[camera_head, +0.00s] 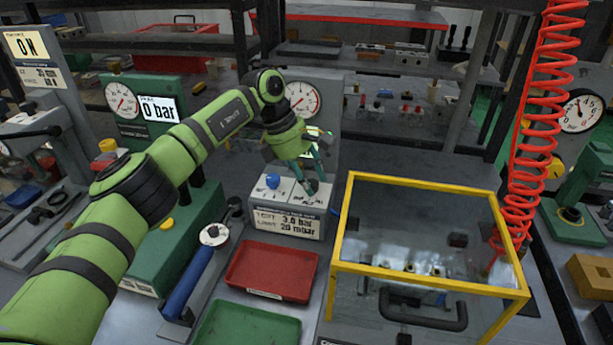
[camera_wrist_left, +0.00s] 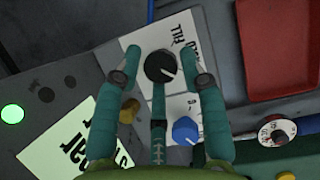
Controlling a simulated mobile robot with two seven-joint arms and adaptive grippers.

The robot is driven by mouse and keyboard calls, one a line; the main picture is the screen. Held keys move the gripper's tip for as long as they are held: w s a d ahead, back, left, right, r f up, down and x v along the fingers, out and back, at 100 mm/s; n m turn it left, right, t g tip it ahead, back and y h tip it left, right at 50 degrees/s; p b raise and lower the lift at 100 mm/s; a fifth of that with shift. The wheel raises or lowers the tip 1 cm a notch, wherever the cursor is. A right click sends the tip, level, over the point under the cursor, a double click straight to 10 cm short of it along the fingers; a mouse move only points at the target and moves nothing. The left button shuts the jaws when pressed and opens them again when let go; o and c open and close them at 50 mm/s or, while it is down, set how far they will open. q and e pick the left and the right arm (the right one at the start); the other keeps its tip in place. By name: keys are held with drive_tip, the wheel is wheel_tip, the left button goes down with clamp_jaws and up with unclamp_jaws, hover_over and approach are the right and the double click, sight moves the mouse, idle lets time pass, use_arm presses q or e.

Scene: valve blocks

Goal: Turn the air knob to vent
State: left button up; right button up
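A black round knob (camera_wrist_left: 160,66) with a white pointer line sits on a white label plate (camera_wrist_left: 184,22) in the left wrist view. The plate reads "FILL"; other lettering is partly hidden by a finger. The pointer slants toward the lower right. My left gripper (camera_wrist_left: 159,52) has its fingers spread on either side of the knob; I cannot tell whether they touch it. In the head view my left gripper (camera_head: 313,182) points down over the front panel of a grey gauge station and hides the black knob. My right gripper is not in view.
A blue knob (camera_wrist_left: 186,130) and a yellow knob (camera_wrist_left: 128,111) sit close to my fingers. A red tray (camera_head: 272,270) and a green tray (camera_head: 248,325) lie in front. A yellow-framed clear box (camera_head: 433,281) stands at right. A red coiled hose (camera_head: 537,130) hangs beyond it.

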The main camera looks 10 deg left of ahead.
use_arm(q)
drive_tip(key=shift+d, duration=0.15)
drive_tip(key=shift+a+r, duration=0.25)
drive_tip(key=v, duration=1.1)
drive_tip(key=shift+r, duration=0.3)
drive_tip(key=shift+d, duration=0.1)
